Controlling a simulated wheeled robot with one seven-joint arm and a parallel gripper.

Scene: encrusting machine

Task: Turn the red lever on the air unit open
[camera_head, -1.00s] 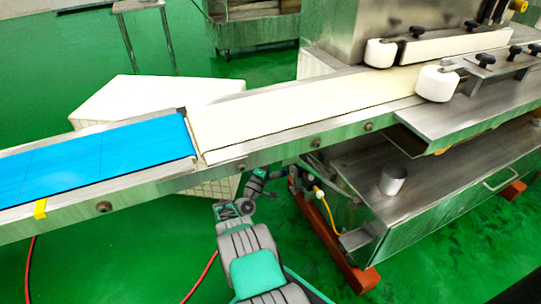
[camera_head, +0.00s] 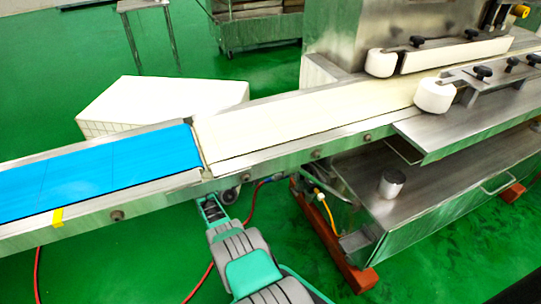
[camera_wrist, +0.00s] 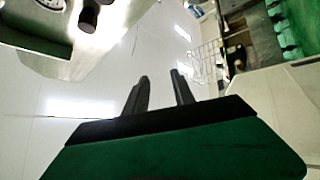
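I cannot make out the red lever or the air unit in either view. In the camera_head view, small fittings with a yellow hose (camera_head: 330,212) show under the conveyor at the machine's left end. My arm reaches up to the conveyor's lower edge there, and its end is mostly hidden beneath it. In the camera_wrist view my gripper (camera_wrist: 160,76) has its two dark fingers apart with nothing between them. A metal part with a dark round knob (camera_wrist: 88,17) shows at the upper left, apart from the fingers.
The conveyor, with a blue belt (camera_head: 100,168) and a cream belt (camera_head: 290,118), crosses above my arm. A steel cabinet (camera_head: 445,205) on red-brown feet stands to the right. A red hose (camera_head: 252,198) runs near my arm.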

